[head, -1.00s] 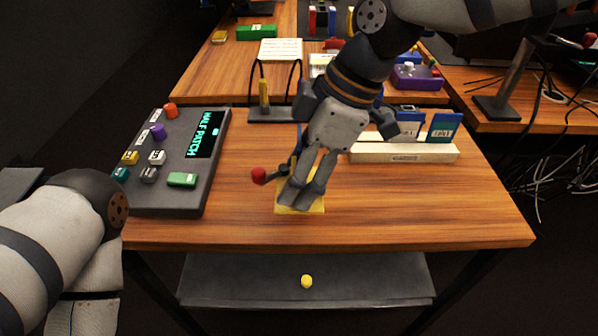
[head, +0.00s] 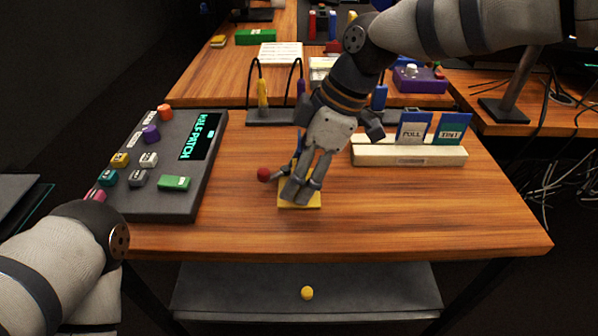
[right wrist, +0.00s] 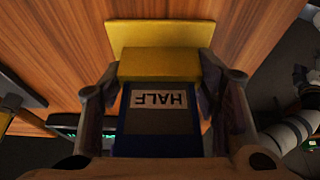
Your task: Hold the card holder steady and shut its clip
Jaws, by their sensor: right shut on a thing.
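The yellow card holder (head: 300,204) stands on the near desk. In the right wrist view its yellow block (right wrist: 158,66) and flat base (right wrist: 160,33) show, with a blue-edged card (right wrist: 160,122) marked HALF upright in it. My right gripper (head: 303,190) is shut on the card holder from above, one finger on each side of the block. A lever with a red ball knob (head: 264,174), likely the clip, sticks out to the left. Its joint is partly hidden by my fingers, and I cannot tell its exact position. My left gripper is out of view; only my left arm shows.
A grey console (head: 190,200) with coloured knobs and a HALF PATCH screen stands left. A cream rack (head: 410,155) with blue cards stands right. A cable stand (head: 270,117) is behind. A yellow ball (head: 307,293) lies on the shelf below.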

